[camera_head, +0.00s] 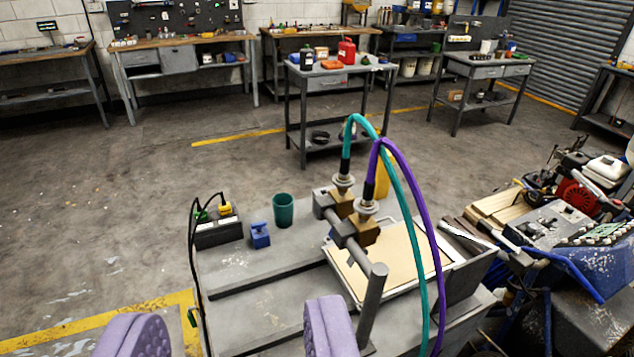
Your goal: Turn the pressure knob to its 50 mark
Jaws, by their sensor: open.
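The line striper (590,255) stands at the right edge, with a red engine part and a blue body. A grey box (556,224) with small dark and light details sits on its top. I cannot make out for sure which part is the pressure knob, and no 50 mark is readable. My gripper (238,315) shows as two purple padded fingers at the bottom edge. They are wide apart with nothing between them. The gripper is left of the striper and well apart from it, in front of a grey bench.
The grey bench (262,310) carries a green cup (283,210), a blue block (260,235), a black box with cables (218,231) and a tan board (385,262). Open floor (110,210) lies left.

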